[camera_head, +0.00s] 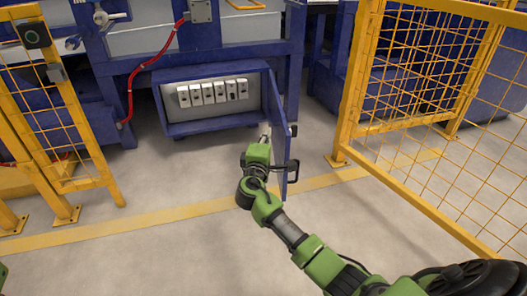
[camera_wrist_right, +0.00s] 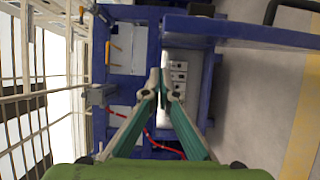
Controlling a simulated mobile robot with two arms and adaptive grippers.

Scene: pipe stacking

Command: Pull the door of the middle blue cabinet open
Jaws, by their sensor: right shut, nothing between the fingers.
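The middle blue cabinet (camera_head: 213,129) is low on the machine front, and its blue door (camera_head: 277,122) stands wide open, swung out on the right side. The door also shows at the top of the right wrist view (camera_wrist_right: 240,32). A black handle (camera_head: 292,170) sits on the door's outer face. My right gripper (camera_head: 265,133) is shut and empty, on the inner side of the door, in front of the opening. Its fingertips (camera_wrist_right: 160,80) meet in the wrist view. I cannot tell whether it touches the door. My left gripper is not in view.
Several white switch boxes (camera_head: 213,92) line the cabinet's inside. A red hose (camera_head: 132,83) hangs left of it. Yellow mesh fences stand at the left (camera_head: 75,125) and right (camera_head: 350,90). The floor in front, with a yellow line (camera_head: 160,216), is clear.

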